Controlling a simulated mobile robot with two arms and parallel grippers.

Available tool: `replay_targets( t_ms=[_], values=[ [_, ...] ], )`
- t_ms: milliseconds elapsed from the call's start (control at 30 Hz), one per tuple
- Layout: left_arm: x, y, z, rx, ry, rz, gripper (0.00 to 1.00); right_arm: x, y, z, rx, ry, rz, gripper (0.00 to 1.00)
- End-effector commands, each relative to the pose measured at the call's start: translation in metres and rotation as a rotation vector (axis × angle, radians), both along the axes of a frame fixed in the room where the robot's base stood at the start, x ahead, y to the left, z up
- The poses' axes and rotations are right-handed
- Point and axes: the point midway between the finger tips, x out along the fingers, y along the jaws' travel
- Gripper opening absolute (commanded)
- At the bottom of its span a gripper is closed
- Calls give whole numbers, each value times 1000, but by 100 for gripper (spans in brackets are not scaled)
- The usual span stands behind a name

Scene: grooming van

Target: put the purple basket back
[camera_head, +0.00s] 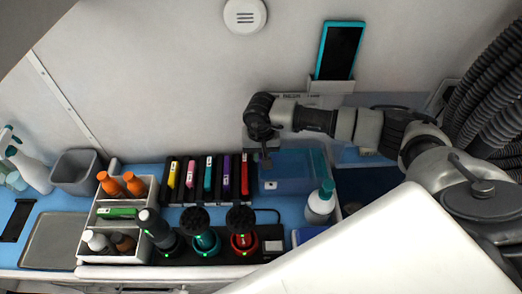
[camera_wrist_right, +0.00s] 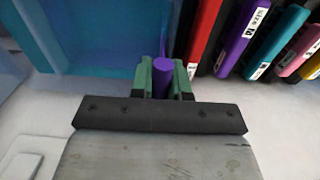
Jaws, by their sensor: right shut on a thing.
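My right gripper (camera_head: 266,163) points down between the row of coloured cases and a see-through blue bin. In the right wrist view, its green fingers (camera_wrist_right: 163,78) are shut on a narrow purple piece, which I take to be part of the purple basket (camera_wrist_right: 161,80). Its full shape does not show, and in the head view I cannot make it out. The blue bin (camera_head: 301,172) is close beside the gripper; in the wrist view it fills the upper left (camera_wrist_right: 100,35). My left gripper is not in view.
A dark rack holds upright cases, with a red case (camera_head: 245,175) nearest the gripper. In front stand a red clipper (camera_head: 242,240) and a teal one (camera_head: 205,240). A white caddy (camera_head: 85,225) is at left.

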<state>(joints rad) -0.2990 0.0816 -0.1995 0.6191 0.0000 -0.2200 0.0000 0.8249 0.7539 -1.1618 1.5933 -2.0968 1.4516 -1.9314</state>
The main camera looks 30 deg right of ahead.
Motion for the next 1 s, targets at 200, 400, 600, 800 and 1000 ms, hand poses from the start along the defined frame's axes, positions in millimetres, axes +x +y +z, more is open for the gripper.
replay_targets(
  t_ms=[200, 400, 600, 800, 1000],
  values=[
    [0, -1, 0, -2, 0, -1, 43, 0, 0, -1, 0, -1, 0, 22],
    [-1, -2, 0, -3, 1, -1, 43, 0, 0, -1, 0, -1, 0, 42],
    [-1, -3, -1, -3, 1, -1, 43, 1, 0, 0, 0, -1, 0, 42],
    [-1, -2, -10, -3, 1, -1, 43, 2, 0, 19, 1, -6, 0, 42],
    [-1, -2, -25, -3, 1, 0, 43, 2, 0, 61, 1, -8, 0, 42]
  ],
)
